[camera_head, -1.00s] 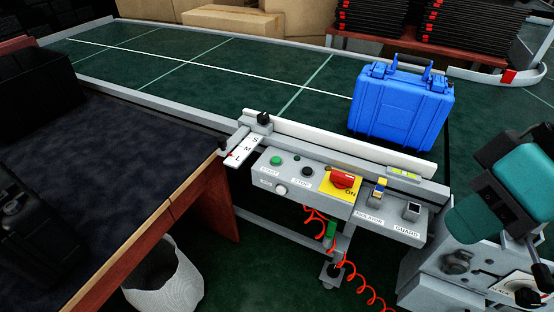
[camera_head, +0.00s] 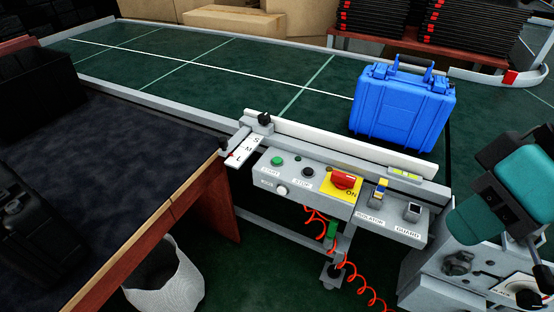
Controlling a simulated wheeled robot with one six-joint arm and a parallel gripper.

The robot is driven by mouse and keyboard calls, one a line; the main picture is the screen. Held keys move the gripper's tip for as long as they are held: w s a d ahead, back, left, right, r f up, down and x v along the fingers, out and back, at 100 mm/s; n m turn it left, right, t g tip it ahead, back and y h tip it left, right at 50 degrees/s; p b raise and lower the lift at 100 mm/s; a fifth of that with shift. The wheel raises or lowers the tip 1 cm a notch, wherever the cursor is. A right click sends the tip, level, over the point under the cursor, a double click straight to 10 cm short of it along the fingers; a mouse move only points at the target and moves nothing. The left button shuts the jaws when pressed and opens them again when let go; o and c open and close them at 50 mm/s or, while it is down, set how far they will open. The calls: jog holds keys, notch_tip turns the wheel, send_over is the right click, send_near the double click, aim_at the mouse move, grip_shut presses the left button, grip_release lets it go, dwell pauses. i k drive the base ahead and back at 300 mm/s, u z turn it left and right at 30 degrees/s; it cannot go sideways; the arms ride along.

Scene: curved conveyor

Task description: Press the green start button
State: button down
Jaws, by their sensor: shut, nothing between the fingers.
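The green start button (camera_head: 277,161) is a small round cap on the grey control panel (camera_head: 318,195), above the label START. A black stop button (camera_head: 308,171) is to its right. A red rotary switch (camera_head: 343,180) on a yellow plate marked ON is further right. A small pale knob (camera_head: 282,191) is below the start button. Nothing covers the green button. My gripper is not in view.
The green conveyor (camera_head: 230,90) carries a blue case (camera_head: 402,108) behind the panel. A dark-topped table (camera_head: 100,180) stands at left, a white bin (camera_head: 165,285) below it. A teal and grey machine (camera_head: 510,190) stands at right. A red coiled hose (camera_head: 350,270) hangs under the panel.

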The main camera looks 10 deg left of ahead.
aim_at(277, 160)
jog(key=k, duration=0.55)
jog(key=u, duration=0.45)
jog(key=i, duration=1.05)
jog(key=u, duration=0.25)
